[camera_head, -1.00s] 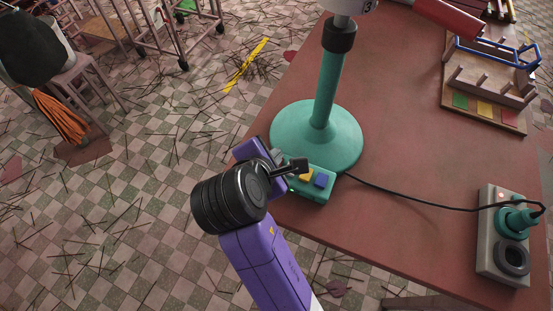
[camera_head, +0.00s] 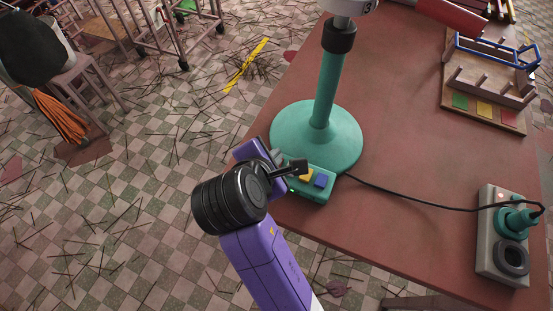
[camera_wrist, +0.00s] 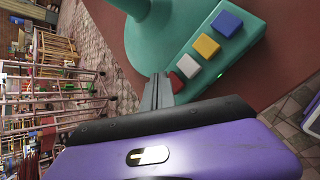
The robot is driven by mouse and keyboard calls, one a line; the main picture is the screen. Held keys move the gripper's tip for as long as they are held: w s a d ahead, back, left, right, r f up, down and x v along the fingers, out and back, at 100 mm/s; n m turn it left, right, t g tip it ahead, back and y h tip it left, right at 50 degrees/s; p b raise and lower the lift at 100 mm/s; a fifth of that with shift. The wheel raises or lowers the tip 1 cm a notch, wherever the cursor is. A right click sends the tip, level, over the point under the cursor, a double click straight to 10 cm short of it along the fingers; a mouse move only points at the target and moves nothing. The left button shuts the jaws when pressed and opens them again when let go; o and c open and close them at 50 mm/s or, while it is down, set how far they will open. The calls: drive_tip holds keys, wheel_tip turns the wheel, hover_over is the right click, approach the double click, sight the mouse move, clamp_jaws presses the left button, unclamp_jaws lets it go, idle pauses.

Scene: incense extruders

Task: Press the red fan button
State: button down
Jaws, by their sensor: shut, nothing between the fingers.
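The fan's teal control box (camera_head: 297,196) sits at the foot of the round teal fan base (camera_head: 345,150). In the wrist view the box carries a row of buttons: red (camera_wrist: 178,84), white (camera_wrist: 188,67), yellow (camera_wrist: 206,46) and blue (camera_wrist: 227,23). In the head view only the yellow (camera_head: 306,175) and blue (camera_head: 321,181) buttons show; my arm hides the red one. My gripper (camera_head: 301,167) is shut and empty, over the box. In the wrist view its fingertips (camera_wrist: 162,77) are right beside the red button; I cannot tell whether they touch it.
The teal fan pole (camera_head: 325,90) rises behind the box. A black cable (camera_head: 415,203) runs right to a grey power strip (camera_head: 487,255) with a lit red light. A wooden rack (camera_head: 487,90) stands at the far right. The middle of the red table (camera_head: 400,150) is clear.

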drive_tip(key=shift+f, duration=0.35)
drive_tip(key=shift+f+p, duration=0.35)
drive_tip(key=shift+f, duration=0.1)
idle(0.8)
drive_tip(key=shift+r, duration=0.15)
drive_tip(key=shift+r+p, duration=0.8)
drive_tip(key=shift+p, duration=0.6)
wheel_tip(320, 180, up, 5)
drive_tip(key=p, duration=0.6)
drive_tip(key=shift+p, duration=0.3)
